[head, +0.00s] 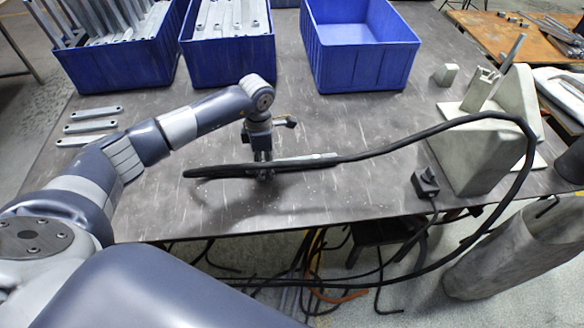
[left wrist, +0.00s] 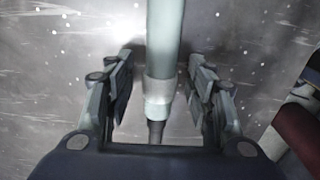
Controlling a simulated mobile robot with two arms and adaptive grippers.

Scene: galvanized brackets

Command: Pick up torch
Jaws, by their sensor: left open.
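The torch lies on the dark table, and its pale, slim part (head: 308,158) shows just right of my left gripper (head: 264,172). A thick black cable (head: 400,143) runs beside it and off to the right. In the left wrist view, my left gripper (left wrist: 162,70) is open, with one finger on each side of the torch's pale tube (left wrist: 165,45). The tube has a lighter collar and a dark narrow end towards the palm. Gaps show on both sides, so the fingers are not closed on it. My right gripper is not in view.
Blue bins (head: 360,45) stand along the back, two with grey brackets. Loose brackets (head: 90,126) lie at the left. A grey angled block (head: 492,135) stands at the right near a small black box (head: 425,182). The cable loops over the front edge. The middle table is mostly clear.

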